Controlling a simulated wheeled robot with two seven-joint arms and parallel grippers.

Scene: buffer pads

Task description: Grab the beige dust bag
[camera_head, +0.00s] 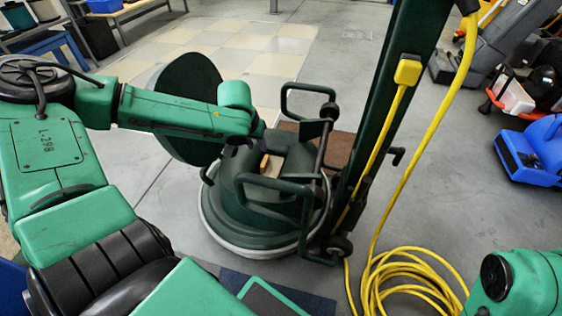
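A small beige patch (271,166) shows on top of a dark green floor buffer (226,217), between its black bars. It may be the beige dust bag, but it is too small and too covered to be sure. My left gripper (240,148) is at the end of the green arm from the left, over the buffer and close to the beige patch. Its fingers are dark against the dark machine, so I cannot tell whether they are open or touch anything. My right gripper is out of view; only a green part of that arm shows at the lower right.
The buffer's tall dark green handle (385,90) rises to the right. A yellow cable (404,180) hangs from it and lies coiled on the floor. A dark round disc (180,82) stands behind my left arm. A blue machine (536,152) is at the right. Grey floor lies between.

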